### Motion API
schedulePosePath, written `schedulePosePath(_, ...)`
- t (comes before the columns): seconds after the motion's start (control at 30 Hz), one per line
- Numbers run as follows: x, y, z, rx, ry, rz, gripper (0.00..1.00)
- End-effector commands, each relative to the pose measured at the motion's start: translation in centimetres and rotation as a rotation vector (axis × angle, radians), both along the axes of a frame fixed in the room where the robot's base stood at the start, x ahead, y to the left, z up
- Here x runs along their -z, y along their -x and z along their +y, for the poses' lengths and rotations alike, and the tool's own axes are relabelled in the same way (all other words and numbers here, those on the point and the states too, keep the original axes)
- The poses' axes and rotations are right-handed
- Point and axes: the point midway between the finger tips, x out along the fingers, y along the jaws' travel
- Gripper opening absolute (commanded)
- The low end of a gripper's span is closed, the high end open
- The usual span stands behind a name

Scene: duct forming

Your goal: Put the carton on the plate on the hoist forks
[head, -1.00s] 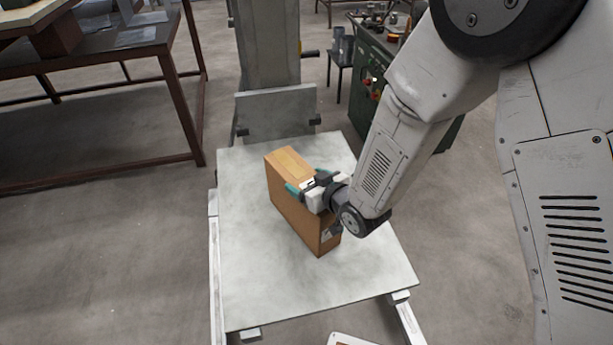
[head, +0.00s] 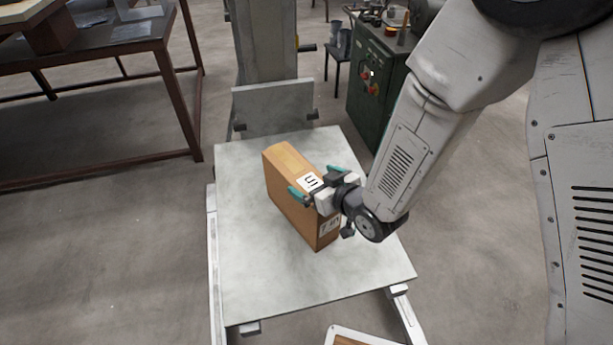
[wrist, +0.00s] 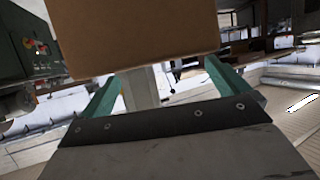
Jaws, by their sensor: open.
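The brown carton (head: 290,200) stands upright on its narrow side on the pale grey plate (head: 250,285), which lies on the hoist forks (head: 398,291). The carton has white labels on its top and near end. My gripper (head: 317,180) is open, with teal fingers at the carton's upper right edge. In the wrist view the carton (wrist: 135,35) is just ahead of my open gripper (wrist: 160,88), and its lower edge lies near the fingertips. I cannot tell if a finger still touches it.
The hoist mast (head: 265,45) rises behind the plate. A dark metal table (head: 110,100) stands at the left and a green machine (head: 378,85) at the back right. The plate is bare around the carton. Another framed item (head: 355,338) shows at the bottom edge.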

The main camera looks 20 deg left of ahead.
Motion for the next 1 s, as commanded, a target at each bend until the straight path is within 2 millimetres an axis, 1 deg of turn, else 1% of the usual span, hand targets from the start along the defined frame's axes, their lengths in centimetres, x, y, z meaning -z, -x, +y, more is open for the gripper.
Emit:
schedulePosePath(0.03,-0.5,0.6,-0.9,0.002,0.000,0.000,1.00)
schedulePosePath(0.1,-1.1,1.4,-2.1,0.003,0.000,0.000,1.00)
schedulePosePath(0.3,-2.3,3.2,-4.5,0.001,0.000,0.000,1.00)
schedulePosePath(0.4,-2.7,3.6,-5.2,0.002,0.000,-0.001,1.00)
schedulePosePath(0.57,-2.8,3.9,-5.5,0.000,0.000,0.000,1.00)
schedulePosePath(0.73,-2.9,3.8,-5.5,0.002,0.002,0.001,1.00)
schedulePosePath(0.83,-3.6,2.9,-6.4,0.029,0.027,0.006,1.00)
schedulePosePath(0.87,-3.9,2.4,-6.9,0.045,0.041,0.011,1.00)
schedulePosePath(0.93,-5.2,1.0,-8.7,0.096,0.090,0.029,1.00)
schedulePosePath(0.97,-5.8,0.4,-9.7,0.126,0.115,0.040,1.00)
schedulePosePath(1.0,-6.8,-0.5,-11.3,0.169,0.150,0.060,1.00)
